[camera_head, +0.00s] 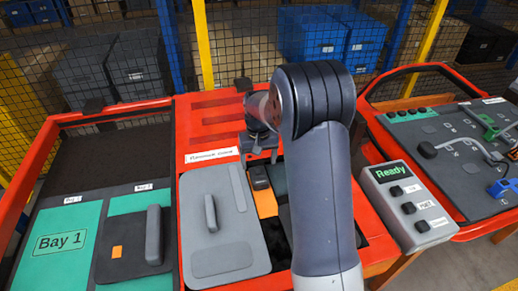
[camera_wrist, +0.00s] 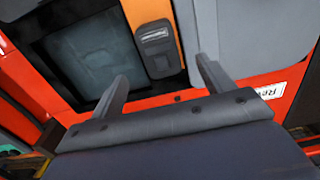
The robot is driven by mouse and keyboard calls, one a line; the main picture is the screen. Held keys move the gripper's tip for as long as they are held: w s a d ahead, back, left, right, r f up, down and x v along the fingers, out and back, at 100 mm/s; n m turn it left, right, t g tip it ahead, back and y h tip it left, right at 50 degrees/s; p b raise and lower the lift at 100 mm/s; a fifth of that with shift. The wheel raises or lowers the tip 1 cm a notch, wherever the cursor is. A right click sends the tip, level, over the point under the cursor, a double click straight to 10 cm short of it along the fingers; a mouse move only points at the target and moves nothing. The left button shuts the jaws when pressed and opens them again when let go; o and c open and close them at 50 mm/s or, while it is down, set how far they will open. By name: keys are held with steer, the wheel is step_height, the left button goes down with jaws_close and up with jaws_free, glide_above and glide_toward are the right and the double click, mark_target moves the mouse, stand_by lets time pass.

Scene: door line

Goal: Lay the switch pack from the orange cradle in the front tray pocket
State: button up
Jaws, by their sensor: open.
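The switch pack (camera_head: 259,177) is a small dark block at the far end of the orange cradle (camera_head: 266,204), in the middle red case. In the wrist view the dark pack (camera_wrist: 157,50) with a pale label lies against the orange cradle (camera_wrist: 146,12). My gripper (camera_head: 262,146) is open and empty near the far end of the pack. In the wrist view my gripper (camera_wrist: 162,72) has its fingers apart, one toward each side of the pack, not visibly touching it. I cannot tell which recess is the front tray pocket; my arm hides part of the case.
A grey cover plate (camera_head: 238,235) with a handle lies left of the cradle. A dark recess with a greenish panel (camera_wrist: 92,48) lies beside it. The left tray has teal Bay 1 (camera_head: 62,240) and a dark handled plate (camera_head: 130,262). A "Ready" box (camera_head: 405,203) stands right.

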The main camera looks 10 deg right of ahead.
mark_target(259, 175)
steer(key=shift+f+p, duration=0.3)
steer(key=shift+f, duration=2.8)
steer(key=c, duration=1.5)
steer(key=shift+r+p, duration=0.3)
steer(key=shift+r, duration=0.2)
steer(key=o, duration=0.8)
steer(key=shift+c, duration=0.2)
steer(key=c, duration=0.9)
steer(key=shift+o, duration=0.2)
step_height(259, 175, up, 12)
steer(key=p, duration=0.7)
steer(key=shift+r, duration=0.15)
